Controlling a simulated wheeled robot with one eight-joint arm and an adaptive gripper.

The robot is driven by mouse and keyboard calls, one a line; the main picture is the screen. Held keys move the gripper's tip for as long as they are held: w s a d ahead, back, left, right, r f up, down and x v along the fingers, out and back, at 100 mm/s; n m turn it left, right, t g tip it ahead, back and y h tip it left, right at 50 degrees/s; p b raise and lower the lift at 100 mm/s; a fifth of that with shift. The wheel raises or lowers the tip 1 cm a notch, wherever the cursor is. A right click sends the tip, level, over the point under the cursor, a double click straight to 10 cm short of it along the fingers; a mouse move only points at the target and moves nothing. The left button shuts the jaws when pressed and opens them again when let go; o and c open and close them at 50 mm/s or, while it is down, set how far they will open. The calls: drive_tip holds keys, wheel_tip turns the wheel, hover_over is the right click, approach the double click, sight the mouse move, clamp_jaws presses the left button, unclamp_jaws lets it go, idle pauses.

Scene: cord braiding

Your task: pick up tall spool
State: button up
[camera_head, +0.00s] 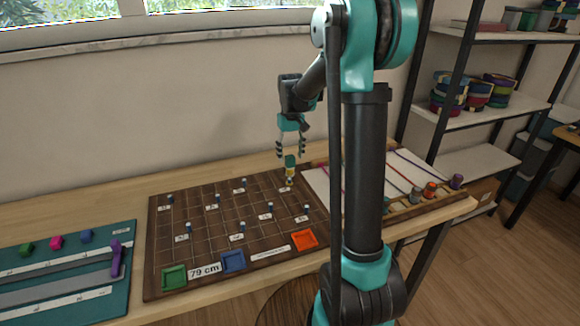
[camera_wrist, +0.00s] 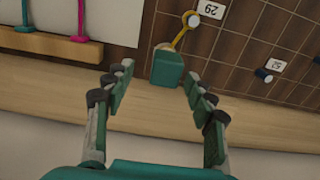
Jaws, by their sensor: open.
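The tall spool is a teal block-like piece with a tan lower part; it shows in the wrist view (camera_wrist: 168,71) and in the head view (camera_head: 290,161) at the back edge of the brown grid board (camera_head: 225,262). A yellow cord (camera_wrist: 182,36) runs from it to a peg beside the label 29. My gripper (camera_head: 290,151) is above the spool, pointing down. In the wrist view my gripper (camera_wrist: 158,73) is open, with a finger on each side of the spool and visible gaps to it. The spool's base is hidden.
Several small pegs stand on the grid board, with green (camera_head: 174,277), blue (camera_head: 233,261) and orange (camera_head: 304,240) trays along its front. A white panel (camera_head: 318,188) with coloured cords lies to the right. A teal board (camera_head: 122,300) lies left. The wall is close behind.

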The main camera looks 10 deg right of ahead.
sight(290, 166)
drive_tip(key=shift+s+a+f, duration=0.1)
drive_tip(key=shift+s+f, duration=0.05)
drive_tip(key=shift+f, duration=0.75)
drive_tip(key=shift+s+a+f, duration=0.1)
drive_tip(key=shift+s+f, duration=0.05)
drive_tip(key=shift+f, duration=0.75)
drive_tip(key=shift+s+f, duration=0.15)
drive_tip(key=shift+f, duration=0.75)
clamp_jaws()
drive_tip(key=shift+r, duration=0.15)
wheel_tip(290, 166, up, 20)
